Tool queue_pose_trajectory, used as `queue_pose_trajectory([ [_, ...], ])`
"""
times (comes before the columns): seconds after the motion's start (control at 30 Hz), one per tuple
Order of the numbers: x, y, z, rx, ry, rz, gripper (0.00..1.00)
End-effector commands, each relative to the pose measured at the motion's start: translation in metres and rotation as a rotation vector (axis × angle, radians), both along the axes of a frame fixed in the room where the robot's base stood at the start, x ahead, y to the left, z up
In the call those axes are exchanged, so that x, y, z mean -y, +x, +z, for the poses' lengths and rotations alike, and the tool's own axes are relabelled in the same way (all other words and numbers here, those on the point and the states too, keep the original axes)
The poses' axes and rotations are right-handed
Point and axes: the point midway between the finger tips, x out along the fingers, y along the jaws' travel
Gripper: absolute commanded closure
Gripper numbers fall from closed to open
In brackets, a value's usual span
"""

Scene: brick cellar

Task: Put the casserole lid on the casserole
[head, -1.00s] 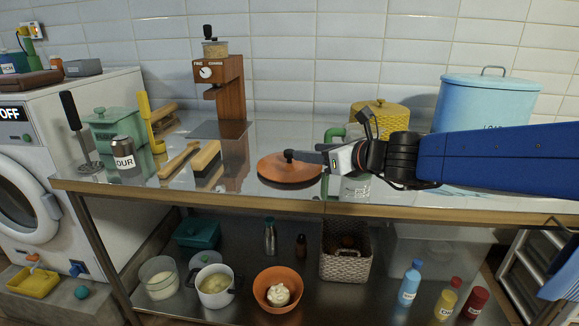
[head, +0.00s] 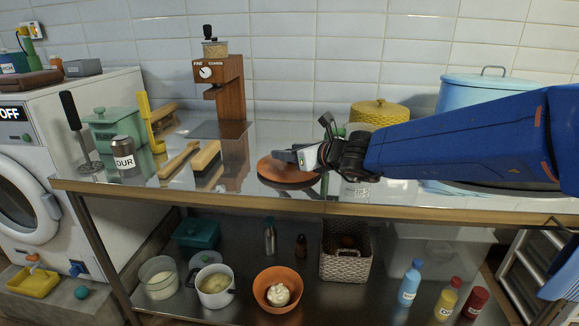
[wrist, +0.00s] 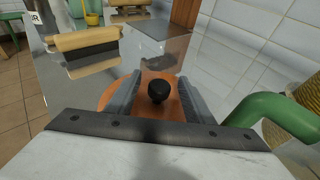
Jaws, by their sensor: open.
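The casserole lid (head: 283,172) is a round terracotta-orange disc lying flat on the steel counter. Its black knob (wrist: 159,90) stands up in the wrist view, between the two grey fingers of my gripper (wrist: 160,78). The fingers are open, one on each side of the knob, with a gap showing around it. In the head view my gripper (head: 288,156) is over the lid and hides the knob. I cannot tell which vessel is the casserole; my arm hides part of the right counter.
A wooden brush (head: 206,157) lies left of the lid, before a wooden grinder (head: 230,90). A green curved handle (wrist: 270,112) is close to my gripper's right.

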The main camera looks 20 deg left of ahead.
Motion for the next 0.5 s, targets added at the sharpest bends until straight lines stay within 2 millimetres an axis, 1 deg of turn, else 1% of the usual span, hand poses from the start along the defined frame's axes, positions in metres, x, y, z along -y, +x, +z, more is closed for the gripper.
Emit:
queue_pose_trajectory([
  [0.1, -0.0033, 0.0018, -0.0016, 0.000, 0.000, 0.000, 0.53],
  [0.27, -0.0032, 0.0019, -0.0015, 0.000, 0.000, 0.000, 0.53],
  [0.3, -0.0032, 0.0018, -0.0014, 0.000, 0.000, 0.000, 0.55],
  [0.37, -0.0031, 0.0019, -0.0014, 0.000, 0.000, 0.000, 0.69],
  [0.4, -0.0031, 0.0019, -0.0014, 0.000, 0.000, 0.000, 0.79],
  [0.5, -0.0030, 0.0018, -0.0014, 0.000, 0.000, 0.000, 1.00],
])
